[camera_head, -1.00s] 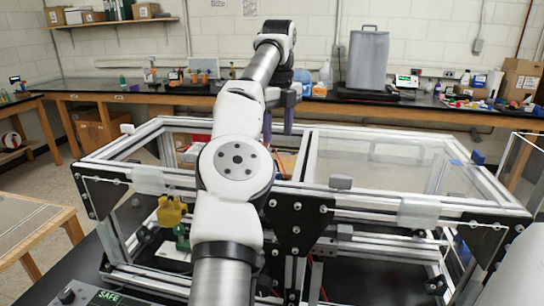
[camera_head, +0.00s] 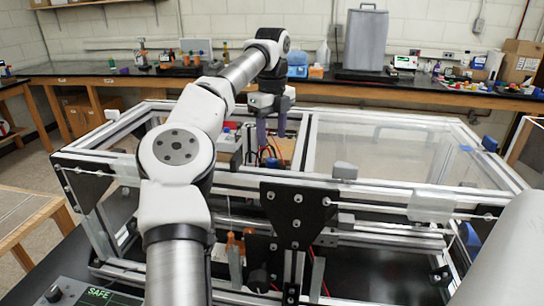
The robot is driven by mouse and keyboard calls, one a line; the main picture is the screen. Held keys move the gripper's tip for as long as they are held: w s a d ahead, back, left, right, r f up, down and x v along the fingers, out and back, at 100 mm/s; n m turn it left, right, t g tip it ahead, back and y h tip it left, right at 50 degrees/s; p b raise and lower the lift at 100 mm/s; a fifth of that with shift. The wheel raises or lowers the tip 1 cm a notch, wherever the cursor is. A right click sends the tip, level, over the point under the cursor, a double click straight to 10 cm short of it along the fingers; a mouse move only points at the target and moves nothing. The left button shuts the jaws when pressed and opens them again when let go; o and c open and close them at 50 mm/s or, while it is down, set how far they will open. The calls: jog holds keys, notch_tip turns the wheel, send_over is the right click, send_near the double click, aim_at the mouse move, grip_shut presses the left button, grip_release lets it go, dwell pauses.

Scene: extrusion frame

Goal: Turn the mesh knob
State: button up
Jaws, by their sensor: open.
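My gripper (camera_head: 271,139) hangs from my arm over the left bay of the aluminium extrusion frame (camera_head: 330,181). Its two bluish fingers point down, apart, with nothing seen between them. No part is clearly marked as the mesh knob. A dark round knob (camera_head: 260,278) shows low inside the frame, beside orange parts (camera_head: 236,243). I cannot tell which one is the mesh knob. My arm hides part of the frame's left side.
Black plates (camera_head: 296,215) and clear panels line the front. A bench (camera_head: 430,112) with a grey container (camera_head: 365,40) stands behind. The right bay looks mostly empty.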

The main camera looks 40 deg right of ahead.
aim_at(272, 159)
notch_tip(272, 159, down, 7)
jog(key=shift+r+p, duration=0.15)
jog(key=shift+p, duration=0.25)
jog(key=c, duration=1)
jog(key=m, duration=1.3)
dwell(0.3)
